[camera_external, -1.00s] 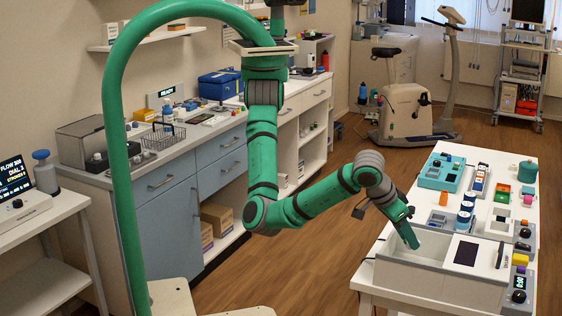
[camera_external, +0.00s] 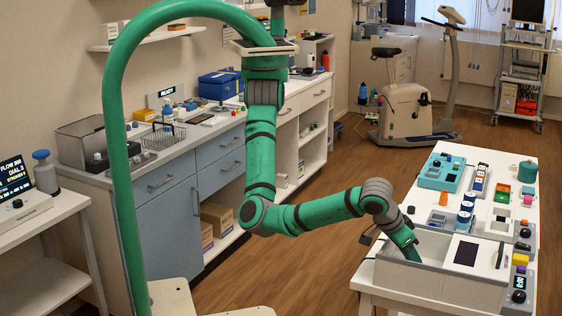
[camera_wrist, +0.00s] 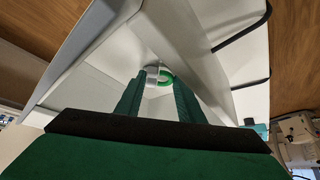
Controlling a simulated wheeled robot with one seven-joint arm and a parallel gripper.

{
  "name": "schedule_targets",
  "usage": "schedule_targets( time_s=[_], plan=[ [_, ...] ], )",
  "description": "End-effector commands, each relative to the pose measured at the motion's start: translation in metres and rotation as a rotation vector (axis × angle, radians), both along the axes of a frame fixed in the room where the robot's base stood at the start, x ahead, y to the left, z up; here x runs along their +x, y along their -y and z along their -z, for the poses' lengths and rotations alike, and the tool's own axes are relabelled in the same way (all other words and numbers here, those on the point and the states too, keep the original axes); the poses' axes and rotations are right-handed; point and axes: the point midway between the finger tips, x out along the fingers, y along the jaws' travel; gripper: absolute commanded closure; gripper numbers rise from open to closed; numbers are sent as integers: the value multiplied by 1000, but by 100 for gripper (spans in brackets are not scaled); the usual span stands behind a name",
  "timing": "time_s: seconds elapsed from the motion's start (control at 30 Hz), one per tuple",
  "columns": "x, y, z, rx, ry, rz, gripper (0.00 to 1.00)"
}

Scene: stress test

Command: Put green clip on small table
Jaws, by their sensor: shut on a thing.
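The green clip (camera_wrist: 167,76) is a small curved green piece between my fingertips in the wrist view, with a small pale grey part beside it. My gripper (camera_wrist: 160,84) is shut on the clip. In the external view my gripper (camera_external: 413,256) reaches down into the open bay of a grey-white machine (camera_external: 440,284) on the long white table (camera_external: 419,206) at the right. The bay's walls hide the fingertips and the clip there. A smaller white table (camera_external: 50,235) stands at the far left with a display on it; I cannot tell whether it is the small table.
The machine's walls rise close around my gripper. Blue-and-white bottles (camera_external: 465,212), a teal tray (camera_external: 441,171) and small coloured parts crowd the long table. A grey-blue cabinet counter (camera_external: 185,160) runs along the left wall. The wooden floor between is open.

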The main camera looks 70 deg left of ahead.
Motion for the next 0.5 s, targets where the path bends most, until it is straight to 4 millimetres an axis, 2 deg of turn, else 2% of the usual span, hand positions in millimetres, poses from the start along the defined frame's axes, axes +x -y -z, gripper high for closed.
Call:
schedule_targets(
  time_s=[0.03, 0.07, 0.1, 0.5],
  plan=[
    [0, 0, 2, 1, 1, 0, 89],
    [0, 0, 1, 1, 1, 0, 61],
    [0, 0, 1, 0, 0, 0, 58],
    [-2, 0, -5, -1, 0, 0, 58]
  ],
)
